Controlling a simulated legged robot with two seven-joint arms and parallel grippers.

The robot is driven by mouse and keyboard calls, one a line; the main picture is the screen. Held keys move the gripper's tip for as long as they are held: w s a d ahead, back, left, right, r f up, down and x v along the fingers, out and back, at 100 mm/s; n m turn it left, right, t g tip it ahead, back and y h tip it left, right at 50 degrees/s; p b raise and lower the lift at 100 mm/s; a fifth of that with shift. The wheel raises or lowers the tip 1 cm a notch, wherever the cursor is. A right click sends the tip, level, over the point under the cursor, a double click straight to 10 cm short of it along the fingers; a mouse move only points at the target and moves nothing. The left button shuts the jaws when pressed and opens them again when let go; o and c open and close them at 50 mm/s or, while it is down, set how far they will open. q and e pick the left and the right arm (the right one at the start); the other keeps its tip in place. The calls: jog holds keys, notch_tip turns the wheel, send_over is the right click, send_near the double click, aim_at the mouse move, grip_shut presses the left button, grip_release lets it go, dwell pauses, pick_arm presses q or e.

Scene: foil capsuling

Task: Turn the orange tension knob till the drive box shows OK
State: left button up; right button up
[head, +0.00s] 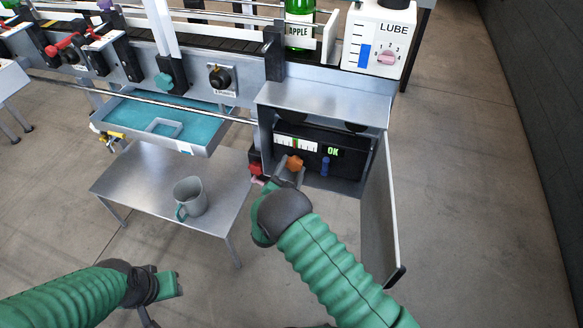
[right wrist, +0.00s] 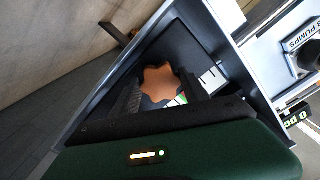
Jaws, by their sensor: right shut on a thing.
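The orange tension knob (head: 294,162) is on the dark front of the drive box (head: 310,144), inside an open cabinet. The box's small display (head: 333,151) reads OK in green, and a white gauge (head: 296,143) with a green band sits left of it. My right gripper (head: 289,174) is shut on the knob. In the right wrist view the lobed orange knob (right wrist: 161,83) lies between the two dark fingers (right wrist: 165,98). My left gripper (head: 165,284) is low at the left, away from the box; its fingers are too unclear to judge.
The cabinet door (head: 379,220) hangs open on the right. A red switch (head: 255,168) and a blue knob (head: 325,166) flank the orange knob. A steel table (head: 140,177) with a grey mug (head: 190,196) stands left. A LUBE unit (head: 380,40) and green bottle (head: 299,25) are above.

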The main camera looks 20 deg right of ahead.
jog(key=shift+s+f, duration=0.1)
jog(key=shift+f, duration=0.1)
dwell(0.4)
jog(key=o, duration=1.3)
jog(key=shift+o, duration=0.3)
jog(key=shift+r, duration=0.1)
